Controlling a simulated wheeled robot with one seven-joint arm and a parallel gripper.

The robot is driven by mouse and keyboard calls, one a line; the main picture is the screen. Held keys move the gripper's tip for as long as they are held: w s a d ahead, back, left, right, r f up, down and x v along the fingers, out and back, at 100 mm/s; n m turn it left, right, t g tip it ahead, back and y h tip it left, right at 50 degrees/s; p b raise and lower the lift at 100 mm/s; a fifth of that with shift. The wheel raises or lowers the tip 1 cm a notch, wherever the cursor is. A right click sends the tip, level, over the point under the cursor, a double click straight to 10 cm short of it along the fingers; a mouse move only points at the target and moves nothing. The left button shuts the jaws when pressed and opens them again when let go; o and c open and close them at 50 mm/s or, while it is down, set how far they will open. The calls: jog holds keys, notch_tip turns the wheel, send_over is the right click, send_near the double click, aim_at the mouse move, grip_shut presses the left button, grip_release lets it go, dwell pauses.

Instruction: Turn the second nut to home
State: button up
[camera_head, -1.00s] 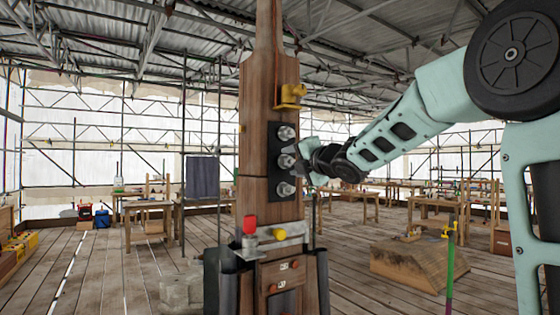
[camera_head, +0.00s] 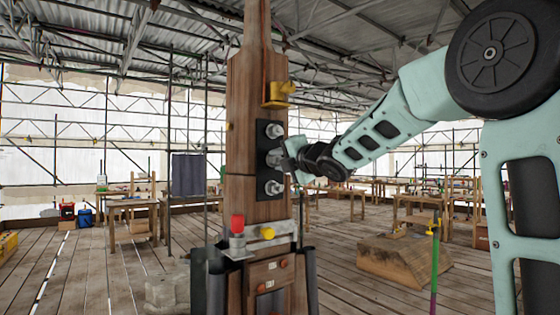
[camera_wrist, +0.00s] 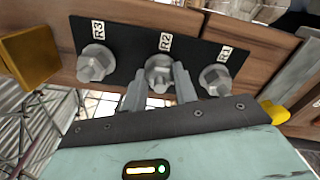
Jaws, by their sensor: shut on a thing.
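A dark plate (camera_head: 262,144) on the wooden spire post (camera_head: 240,130) carries three grey nuts in a column. In the wrist view the nuts stand in a row on the plate (camera_wrist: 130,42), labelled R3, R2 and R1. My gripper (camera_wrist: 160,88) is shut on the middle nut (camera_wrist: 158,72), marked R2, with one finger on each side of it. The R3 nut (camera_wrist: 95,63) and the R1 nut (camera_wrist: 214,79) stand free to either side. In the head view my gripper (camera_head: 287,157) reaches the middle nut from the right and partly hides it.
A yellow bracket (camera_head: 279,94) juts from the post above the plate. A red knob (camera_head: 237,223) and a yellow knob (camera_head: 267,233) sit on a ledge below. A brown block (camera_head: 400,258) lies on the floor at right.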

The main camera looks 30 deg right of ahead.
jog(key=m, duration=0.4)
jog(key=shift+m, duration=0.3)
jog(key=m+p, duration=0.1)
jog(key=m, duration=0.3)
jog(key=m+p, duration=0.2)
jog(key=m, duration=0.3)
jog(key=m+p, duration=0.1)
jog(key=m, duration=0.3)
jog(key=shift+m+p, duration=0.3)
jog(key=m+p, duration=0.1)
jog(key=m, duration=0.3)
jog(key=shift+p, duration=0.4)
jog(key=m+p, duration=0.1)
jog(key=m, duration=0.4)
jog(key=shift+p, duration=0.4)
jog(key=m+p, duration=0.2)
jog(key=m, duration=0.3)
jog(key=shift+a+m+p, duration=0.1)
jog(key=shift+m+p, duration=0.7)
jog(key=shift+m, duration=1.2)
jog(key=shift+f, duration=0.1)
